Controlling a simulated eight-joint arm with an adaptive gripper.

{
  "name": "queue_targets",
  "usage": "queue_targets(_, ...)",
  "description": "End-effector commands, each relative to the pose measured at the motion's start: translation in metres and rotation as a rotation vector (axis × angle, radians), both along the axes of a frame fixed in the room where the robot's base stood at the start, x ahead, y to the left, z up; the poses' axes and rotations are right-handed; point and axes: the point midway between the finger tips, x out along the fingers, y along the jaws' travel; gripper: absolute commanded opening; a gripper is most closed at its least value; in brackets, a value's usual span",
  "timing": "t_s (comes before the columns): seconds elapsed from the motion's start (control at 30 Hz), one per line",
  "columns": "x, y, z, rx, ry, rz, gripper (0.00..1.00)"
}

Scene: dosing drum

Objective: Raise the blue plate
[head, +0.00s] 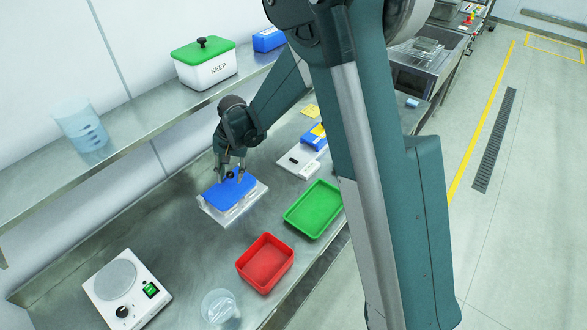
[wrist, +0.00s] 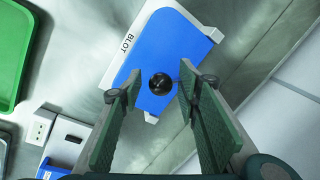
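The blue plate (head: 226,190) lies on a white and clear stand (head: 240,207) on the steel bench in the head view. In the wrist view the blue plate (wrist: 178,52) has a round black knob (wrist: 161,83), and its white stand (wrist: 124,50) carries the word BLOT. My gripper (head: 231,177) is over the plate, pointing down. In the wrist view my gripper (wrist: 159,86) is open, with one finger on each side of the knob. Gaps show between the knob and both fingers, and nothing is held.
A red tray (head: 265,264) and a green tray (head: 315,210) stand near the bench's front edge. A white switch box (head: 297,163) is to the right, and a hotplate (head: 127,287) and clear beaker (head: 219,306) nearer. The shelf behind carries a KEEP box (head: 208,72).

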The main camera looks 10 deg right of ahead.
Motion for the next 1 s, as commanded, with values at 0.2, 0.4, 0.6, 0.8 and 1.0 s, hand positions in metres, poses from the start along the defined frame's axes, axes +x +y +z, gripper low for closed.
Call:
queue_targets(0.2, 0.0, -0.003, 0.019, 0.0, 0.0, 0.0, 0.33)
queue_targets(0.4, -0.001, -0.007, 0.042, 0.0, 0.0, 0.0, 0.33)
queue_targets(0.6, -0.002, -0.012, 0.068, 0.0, 0.0, 0.0, 0.33)
queue_targets(0.8, -0.006, -0.024, 0.08, 0.001, -0.014, 0.002, 0.33)
queue_targets(1.0, -0.011, -0.038, 0.088, 0.002, -0.036, 0.005, 0.33)
